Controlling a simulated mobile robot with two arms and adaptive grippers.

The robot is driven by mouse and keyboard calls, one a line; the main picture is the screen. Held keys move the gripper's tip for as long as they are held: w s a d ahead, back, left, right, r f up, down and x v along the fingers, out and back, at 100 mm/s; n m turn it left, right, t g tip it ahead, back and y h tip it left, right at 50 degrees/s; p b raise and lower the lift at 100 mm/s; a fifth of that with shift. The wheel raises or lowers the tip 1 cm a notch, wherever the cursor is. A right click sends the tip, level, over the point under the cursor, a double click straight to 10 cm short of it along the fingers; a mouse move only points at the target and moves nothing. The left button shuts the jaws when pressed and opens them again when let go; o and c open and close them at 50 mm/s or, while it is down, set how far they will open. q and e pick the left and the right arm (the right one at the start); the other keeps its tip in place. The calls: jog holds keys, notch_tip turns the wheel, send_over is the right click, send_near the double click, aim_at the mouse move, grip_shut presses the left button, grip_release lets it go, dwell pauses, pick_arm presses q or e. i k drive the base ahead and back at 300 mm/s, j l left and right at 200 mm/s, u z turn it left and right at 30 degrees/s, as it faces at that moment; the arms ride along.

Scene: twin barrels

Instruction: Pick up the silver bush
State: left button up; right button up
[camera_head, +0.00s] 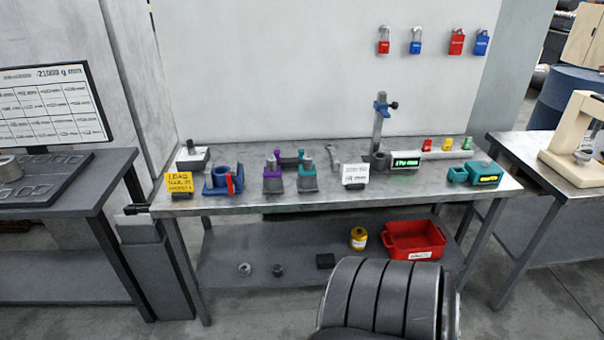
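A small silver ring-like piece (245,269), which looks like a bush, lies on the lower shelf of the middle bench, toward its left. A darker grey round piece (278,270) lies just right of it, apart from it. I cannot tell for sure which of these is the silver bush. Neither of my grippers is in view.
The middle bench (330,197) carries a blue fixture (222,180), purple and teal blocks, an upright post (378,130) and a teal box (485,175). Its lower shelf (225,250) also holds a black block (325,261), a yellow jar (358,238) and a red bin (415,240).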

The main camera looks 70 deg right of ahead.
aim_at(244, 270)
jog(key=z, duration=1.65)
jog(key=i+j, duration=0.15)
jog(key=j, duration=0.15)
jog(key=i+j+z, duration=0.1)
jog(key=j, duration=0.15)
